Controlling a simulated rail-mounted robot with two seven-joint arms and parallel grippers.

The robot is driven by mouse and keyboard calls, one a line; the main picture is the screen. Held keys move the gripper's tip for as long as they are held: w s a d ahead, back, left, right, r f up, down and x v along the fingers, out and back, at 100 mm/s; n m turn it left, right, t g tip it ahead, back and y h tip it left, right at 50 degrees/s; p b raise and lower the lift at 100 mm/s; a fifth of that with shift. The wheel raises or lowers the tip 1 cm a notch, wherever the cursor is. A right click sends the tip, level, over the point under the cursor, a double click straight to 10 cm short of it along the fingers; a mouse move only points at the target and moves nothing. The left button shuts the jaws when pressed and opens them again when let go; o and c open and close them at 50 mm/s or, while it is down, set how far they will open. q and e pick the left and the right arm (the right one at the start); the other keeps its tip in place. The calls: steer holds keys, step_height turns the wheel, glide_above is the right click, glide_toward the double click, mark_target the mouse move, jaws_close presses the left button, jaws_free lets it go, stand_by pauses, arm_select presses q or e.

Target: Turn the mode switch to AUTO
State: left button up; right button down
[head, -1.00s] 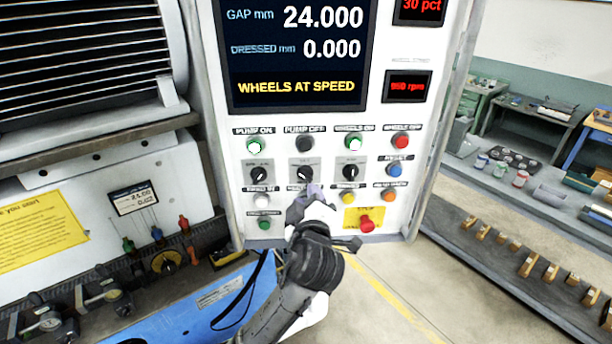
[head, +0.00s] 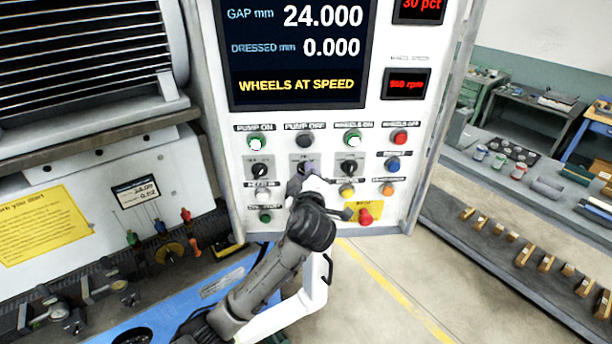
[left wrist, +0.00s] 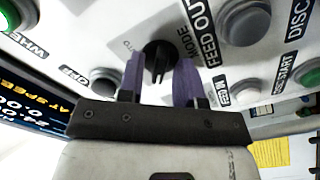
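The mode switch is a black rotary knob (left wrist: 158,54) on a grey plate. The word MODE is printed beside it in the left wrist view. In the head view it is the middle of three knobs below the screen, mostly hidden by my left gripper (head: 304,174). In the left wrist view my left gripper (left wrist: 160,78) has its two purple fingers apart, one on each side of the knob's lower end. I cannot tell whether they touch it. The AUTO mark cannot be read clearly. My right gripper is not in view.
Two other black knobs, the left one (head: 260,170) and the right one (head: 349,168), flank the switch closely. Pump and wheel buttons sit above. A red stop button (head: 365,213) on yellow is at lower right. The screen (head: 297,50) reads WHEELS AT SPEED.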

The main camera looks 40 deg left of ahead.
arm_select(q)
jaws_close()
steer(key=shift+f+m, duration=0.1)
steer(key=shift+m, duration=0.2)
steer(key=shift+a+m+p, duration=0.1)
steer(key=shift+m+p, duration=3.4)
steer(key=shift+m, duration=6.1)
